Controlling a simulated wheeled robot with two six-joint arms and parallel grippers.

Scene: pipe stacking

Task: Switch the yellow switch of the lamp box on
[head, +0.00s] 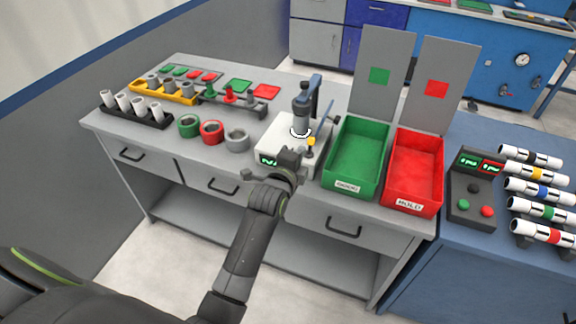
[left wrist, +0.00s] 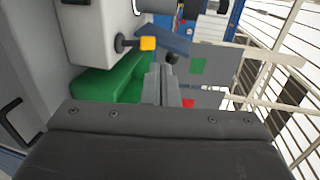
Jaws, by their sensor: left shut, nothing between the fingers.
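The lamp box (head: 272,146) is a white box on the grey table with a small green display on its front and a post with a grey cylinder on top. Its yellow switch (head: 311,141) sits near the right side on a dark stem. In the left wrist view the yellow switch (left wrist: 148,43) sticks out from the white box (left wrist: 92,40). My left gripper (head: 290,158) is at the box's front edge, nearer the camera than the switch. Its closed fingers (left wrist: 162,84) are empty and apart from the switch. My right gripper is not in view.
A green bin (head: 348,184) and a red bin (head: 412,188) stand right of the box. Loose rings (head: 210,132) and racks of pipes (head: 137,115) are on the left. A button box (head: 470,205) is on the blue table at right.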

